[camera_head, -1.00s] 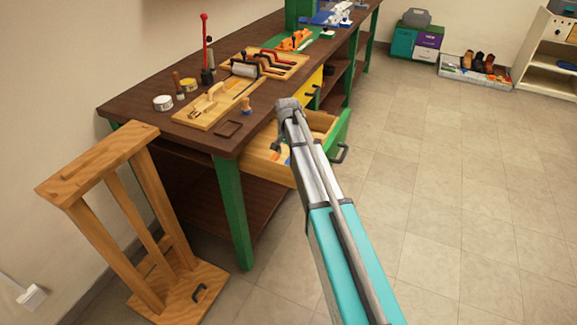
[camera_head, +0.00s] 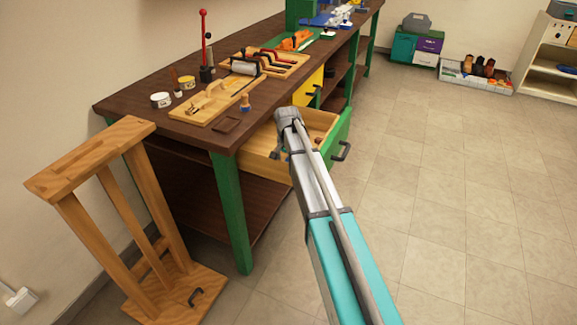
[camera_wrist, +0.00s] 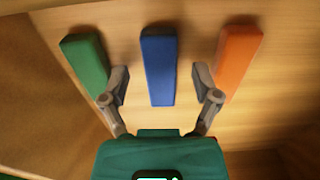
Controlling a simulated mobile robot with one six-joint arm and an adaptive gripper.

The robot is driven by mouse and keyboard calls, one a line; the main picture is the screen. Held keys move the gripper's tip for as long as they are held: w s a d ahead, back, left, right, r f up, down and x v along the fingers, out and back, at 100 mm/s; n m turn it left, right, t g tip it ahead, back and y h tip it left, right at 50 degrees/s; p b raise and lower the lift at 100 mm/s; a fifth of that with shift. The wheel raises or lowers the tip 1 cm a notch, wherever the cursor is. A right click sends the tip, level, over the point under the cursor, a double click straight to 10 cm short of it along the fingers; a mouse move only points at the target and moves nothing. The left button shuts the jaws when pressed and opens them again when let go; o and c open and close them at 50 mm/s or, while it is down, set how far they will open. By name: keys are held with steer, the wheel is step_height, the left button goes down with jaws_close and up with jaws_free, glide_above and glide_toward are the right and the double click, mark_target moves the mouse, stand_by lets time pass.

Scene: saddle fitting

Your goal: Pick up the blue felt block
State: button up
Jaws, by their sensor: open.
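The blue felt block (camera_wrist: 159,65) lies on the wooden drawer floor in the wrist view, between a green block and an orange block. My gripper (camera_wrist: 160,82) is open, with one finger on each side of the blue block's near half. A gap shows on both sides, and the block is not held. In the head view my gripper (camera_head: 282,148) is over the open drawer (camera_head: 262,163), largely hidden behind my own arm. The blue block cannot be made out in the head view.
The green block (camera_wrist: 86,62) is close to my left finger and the orange block (camera_wrist: 238,60) close to my right finger. Drawer walls enclose the space. The workbench (camera_head: 190,130) above holds tools, and a wooden stand (camera_head: 88,165) is at the left.

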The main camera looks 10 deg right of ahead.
stand_by(0.4)
steer(key=c, duration=1)
steer(key=shift+r, duration=0.2)
steer(key=shift+c, duration=0.2)
step_height(320, 180, up, 10)
steer(key=p, duration=1)
steer(key=shift+f, duration=0.15)
